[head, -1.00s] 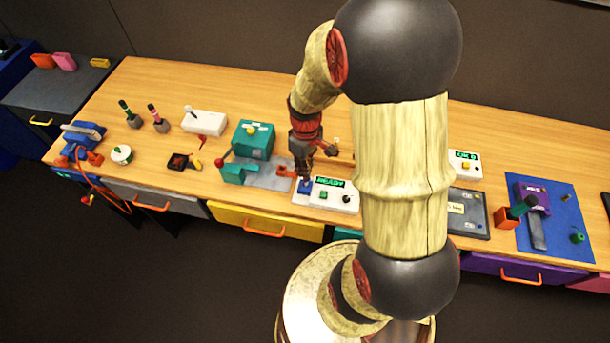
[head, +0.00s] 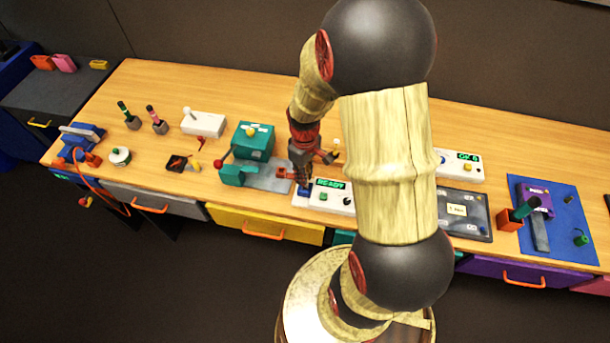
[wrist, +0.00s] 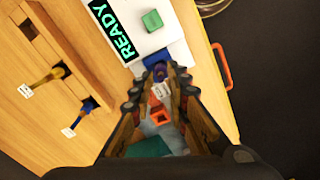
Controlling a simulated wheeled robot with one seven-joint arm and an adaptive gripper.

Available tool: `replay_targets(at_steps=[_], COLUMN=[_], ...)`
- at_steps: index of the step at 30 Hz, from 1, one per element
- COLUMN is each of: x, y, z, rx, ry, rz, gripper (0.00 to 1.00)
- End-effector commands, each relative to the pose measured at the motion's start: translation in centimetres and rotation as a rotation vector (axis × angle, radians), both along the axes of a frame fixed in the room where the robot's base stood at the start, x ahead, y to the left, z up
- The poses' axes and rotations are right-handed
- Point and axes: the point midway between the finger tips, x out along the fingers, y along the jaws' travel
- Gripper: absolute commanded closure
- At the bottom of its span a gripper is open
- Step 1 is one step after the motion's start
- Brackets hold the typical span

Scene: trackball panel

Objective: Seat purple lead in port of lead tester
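The lead tester (head: 333,196) is a white box with a green READY display and a green button. In the wrist view the tester (wrist: 148,42) lies ahead of the fingertips, with a blue block (wrist: 178,53) at its near end. My gripper (wrist: 162,80) is closed around the purple lead (wrist: 160,71), whose purple end shows between the fingertips with a white tag below it. The purple end is at the near edge of the blue block; I cannot tell whether it is inside the port. In the head view my gripper (head: 303,180) is over the tester's left end and hides the lead.
A yellow lead (wrist: 45,80) and a blue lead (wrist: 80,113) with white tags lie in slots in the wood. An orange square piece (wrist: 157,117) shows between the fingers. A green machine (head: 250,150) stands left of the tester.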

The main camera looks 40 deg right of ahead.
Motion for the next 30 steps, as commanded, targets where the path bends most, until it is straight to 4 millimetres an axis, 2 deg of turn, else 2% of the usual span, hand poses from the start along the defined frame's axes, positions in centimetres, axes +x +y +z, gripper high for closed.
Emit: replay_targets(at_steps=[6,17,20,30], x=[0.0,0.0,0.1,0.2], y=[0.0,0.0,0.0,-0.1], z=[0.0,0.6,1.9,8.8], rx=[0.000,0.000,-0.001,-0.002], ry=[0.000,0.000,-0.002,-0.002], rz=[0.000,0.000,0.000,0.000], gripper=[0.70,0.70,0.70,0.70])
